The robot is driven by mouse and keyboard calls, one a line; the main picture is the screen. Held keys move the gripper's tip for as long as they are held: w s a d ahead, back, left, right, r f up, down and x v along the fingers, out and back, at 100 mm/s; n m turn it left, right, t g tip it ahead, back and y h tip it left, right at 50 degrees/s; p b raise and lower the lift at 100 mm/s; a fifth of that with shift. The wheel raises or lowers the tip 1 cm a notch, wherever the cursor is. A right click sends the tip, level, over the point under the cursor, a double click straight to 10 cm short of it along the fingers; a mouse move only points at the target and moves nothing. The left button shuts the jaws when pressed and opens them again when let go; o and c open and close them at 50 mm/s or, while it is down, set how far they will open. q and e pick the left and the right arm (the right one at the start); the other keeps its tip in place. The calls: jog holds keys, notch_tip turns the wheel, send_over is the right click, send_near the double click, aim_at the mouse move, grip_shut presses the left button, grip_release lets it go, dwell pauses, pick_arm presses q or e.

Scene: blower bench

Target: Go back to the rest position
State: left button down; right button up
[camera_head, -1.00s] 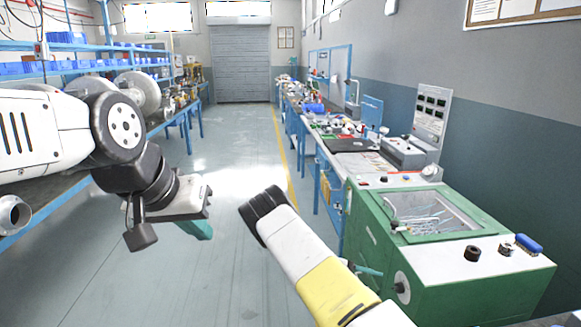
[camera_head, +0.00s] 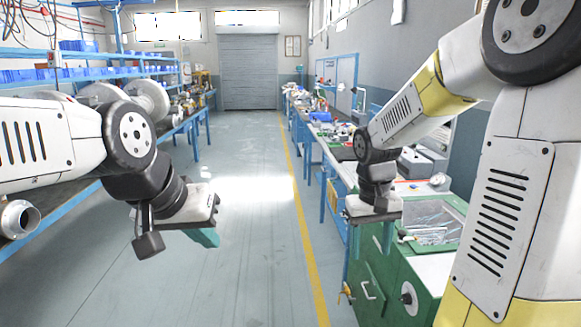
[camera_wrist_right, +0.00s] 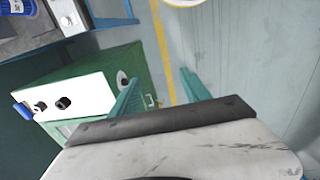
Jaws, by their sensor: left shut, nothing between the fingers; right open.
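My left gripper (camera_head: 205,237) hangs over the floor at the left in the head view, its green fingers together with nothing between them. My right gripper (camera_head: 372,236) is in front of the green cabinet's near left side in the head view, pointing down. In the right wrist view its two green fingers (camera_wrist_right: 160,92) are spread apart with only floor and the cabinet edge behind them. My right arm covers the right part of the head view and hides part of the cabinet.
The green cabinet (camera_head: 385,285) with a white top and a tray of wires (camera_head: 432,222) stands at the right, near my right gripper. Benches with tools run along the right wall. Blue shelving (camera_head: 90,75) lines the left. The floor aisle (camera_head: 240,150) is clear beside the yellow line (camera_head: 302,225).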

jog(key=s+a+r+t+y, duration=0.3)
jog(key=s+a+r+t, duration=0.1)
jog(key=s+r, duration=0.7)
jog(key=shift+s+t, duration=0.5)
jog(key=shift+t, duration=0.4)
